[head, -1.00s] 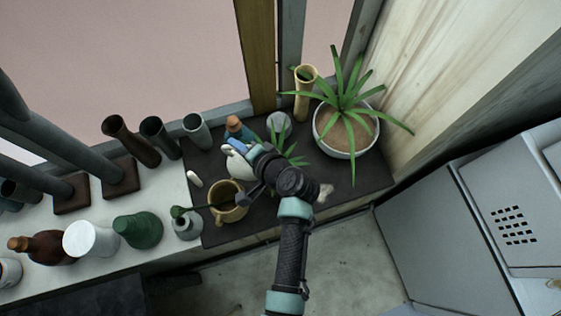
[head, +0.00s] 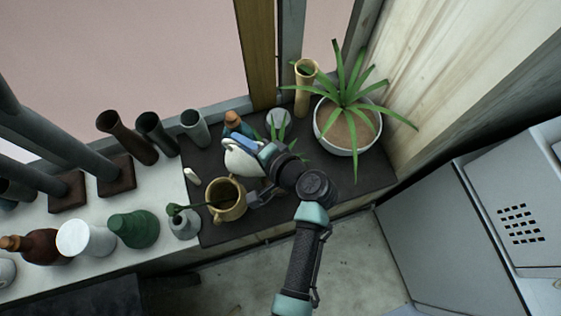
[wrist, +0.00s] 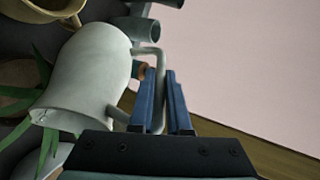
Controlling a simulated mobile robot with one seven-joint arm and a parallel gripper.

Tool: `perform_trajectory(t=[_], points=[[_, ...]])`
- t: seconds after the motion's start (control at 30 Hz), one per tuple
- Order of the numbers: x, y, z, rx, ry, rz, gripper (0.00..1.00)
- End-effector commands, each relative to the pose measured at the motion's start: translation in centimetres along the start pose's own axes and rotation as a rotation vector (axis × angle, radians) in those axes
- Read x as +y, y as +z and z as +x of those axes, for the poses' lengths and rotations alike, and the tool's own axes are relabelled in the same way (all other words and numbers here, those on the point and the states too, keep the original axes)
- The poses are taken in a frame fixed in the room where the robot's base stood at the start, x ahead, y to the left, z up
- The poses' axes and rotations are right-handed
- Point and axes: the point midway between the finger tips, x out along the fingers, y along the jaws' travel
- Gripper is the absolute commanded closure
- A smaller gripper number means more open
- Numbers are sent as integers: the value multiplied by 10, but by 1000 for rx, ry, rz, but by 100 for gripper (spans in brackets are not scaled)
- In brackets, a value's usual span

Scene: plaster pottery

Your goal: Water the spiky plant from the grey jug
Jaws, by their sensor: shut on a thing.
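The grey jug (wrist: 85,80), pale and smooth, hangs by its handle between the blue fingers of my gripper (wrist: 163,80) in the wrist view. In the head view the jug (head: 240,160) is partly hidden by my gripper (head: 248,145), above the dark mat. In the wrist view its mouth points to the lower left. A large plant with long spiky leaves (head: 345,92) stands in a white bowl (head: 328,149) to the right of the jug. A smaller plant's leaves (head: 284,132) show beside my wrist, its pot unclear. I see no water.
A tan mug (head: 228,202) stands just in front of the jug. A tall tan vase (head: 304,90), a terracotta-topped bottle (head: 233,120) and a small grey-white pot (head: 278,118) stand behind. Several vases and bottles fill the left of the sill. A wooden wall (head: 425,80) bounds the right.

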Motion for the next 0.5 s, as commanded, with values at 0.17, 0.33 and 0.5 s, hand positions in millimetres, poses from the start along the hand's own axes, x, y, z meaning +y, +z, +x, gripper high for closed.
perform_trajectory(t=[0.17,0.33,0.5], points=[[-2,-2,-2,-2,-21,6,100],[-3,0,2,-3,-22,5,100],[-4,0,3,-4,-25,7,100]])
